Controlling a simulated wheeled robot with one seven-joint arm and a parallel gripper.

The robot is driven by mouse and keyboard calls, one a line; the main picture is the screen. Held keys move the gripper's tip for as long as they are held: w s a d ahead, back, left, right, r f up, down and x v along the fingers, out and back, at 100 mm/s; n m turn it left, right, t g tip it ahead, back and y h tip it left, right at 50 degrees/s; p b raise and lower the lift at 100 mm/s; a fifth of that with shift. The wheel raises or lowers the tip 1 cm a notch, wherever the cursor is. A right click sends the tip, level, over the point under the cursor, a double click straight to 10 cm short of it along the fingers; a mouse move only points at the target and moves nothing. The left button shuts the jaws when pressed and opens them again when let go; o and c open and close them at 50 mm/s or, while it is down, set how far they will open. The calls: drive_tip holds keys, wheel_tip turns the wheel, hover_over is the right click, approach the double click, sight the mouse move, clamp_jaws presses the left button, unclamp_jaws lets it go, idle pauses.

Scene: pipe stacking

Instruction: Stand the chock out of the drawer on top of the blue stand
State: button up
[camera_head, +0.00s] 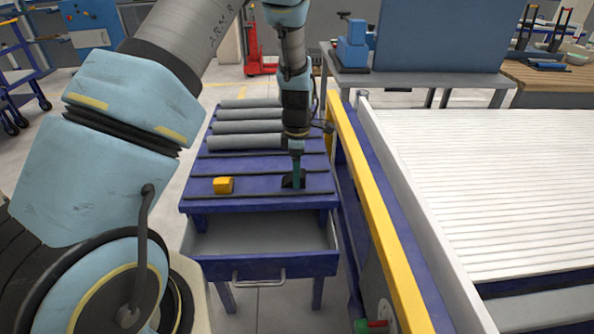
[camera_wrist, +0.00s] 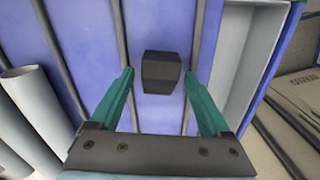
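The dark chock (camera_head: 293,181) sits on top of the blue stand (camera_head: 255,205), near its front right. In the wrist view the dark chock (camera_wrist: 162,72) lies between my fingertips, with a narrow gap on each side. My gripper (camera_head: 297,172) points down over it, open, with teal fingers on either side; it also shows in the wrist view (camera_wrist: 160,76). The chock is partly hidden by my fingers in the head view.
A yellow block (camera_head: 223,185) sits on the stand to the left of the dark chock. Several grey pipes (camera_head: 245,142) lie across the stand behind. A yellow rail (camera_head: 372,205) and a white slatted surface (camera_head: 470,190) rise close on the right.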

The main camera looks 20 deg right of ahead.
drive_tip(key=shift+o, duration=0.6)
wheel_tip(320, 180, up, 11)
drive_tip(key=b, duration=0.2)
drive_tip(key=a+r+m, duration=0.4)
drive_tip(key=a+m, duration=0.3)
drive_tip(key=a, duration=1.1)
drive_tip(key=s+a+r+m+t, duration=0.1)
drive_tip(key=s+a+r+m, duration=0.1)
drive_tip(key=s+a+m, duration=0.5)
drive_tip(key=s+a, duration=0.1)
drive_tip(key=a, duration=0.5)
drive_tip(key=shift+s+t, duration=0.3)
drive_tip(key=shift+s, duration=0.1)
